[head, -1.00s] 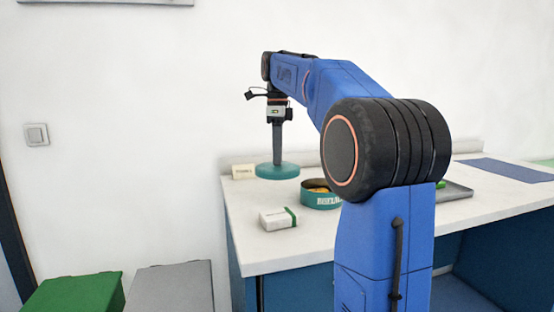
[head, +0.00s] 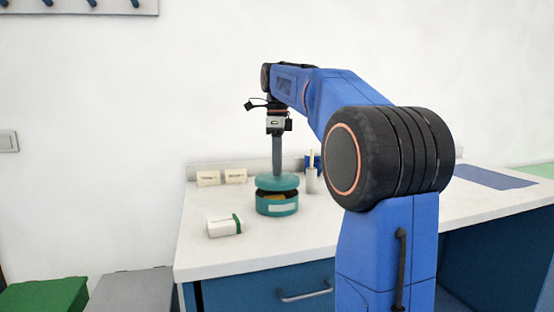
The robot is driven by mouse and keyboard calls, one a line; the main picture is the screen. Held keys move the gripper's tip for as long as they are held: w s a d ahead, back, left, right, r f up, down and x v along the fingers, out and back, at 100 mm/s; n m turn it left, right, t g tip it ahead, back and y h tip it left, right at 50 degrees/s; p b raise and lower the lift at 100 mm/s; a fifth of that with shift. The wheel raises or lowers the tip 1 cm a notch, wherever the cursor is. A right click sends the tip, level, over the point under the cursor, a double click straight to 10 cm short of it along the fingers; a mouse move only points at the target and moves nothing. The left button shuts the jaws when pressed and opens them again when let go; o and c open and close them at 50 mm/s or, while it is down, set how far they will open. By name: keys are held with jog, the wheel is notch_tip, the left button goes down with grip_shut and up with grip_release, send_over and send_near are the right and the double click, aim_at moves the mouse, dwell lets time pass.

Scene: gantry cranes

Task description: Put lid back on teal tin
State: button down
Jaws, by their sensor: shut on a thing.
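The teal tin (head: 276,209) stands upright on the white worktop with a pale label on its front and something yellowish inside. The teal lid (head: 277,182) is held by my gripper (head: 277,172), which points straight down. The lid is over the tin's opening, with a dark gap between lid and rim at the front. I cannot tell whether the lid touches the rim at the back. The fingertips are small and hard to make out at the lid's top.
A pale cup (head: 311,180) stands close at the tin's back right. The worktop (head: 208,262) is clear in front; a drawer handle (head: 305,294) sticks out below.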

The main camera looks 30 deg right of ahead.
jog(key=shift+f, duration=1.8)
jog(key=shift+f, duration=0.2)
dwell(0.8)
jog(key=c, duration=1.1)
grip_release()
jog(key=shift+r, duration=3.5)
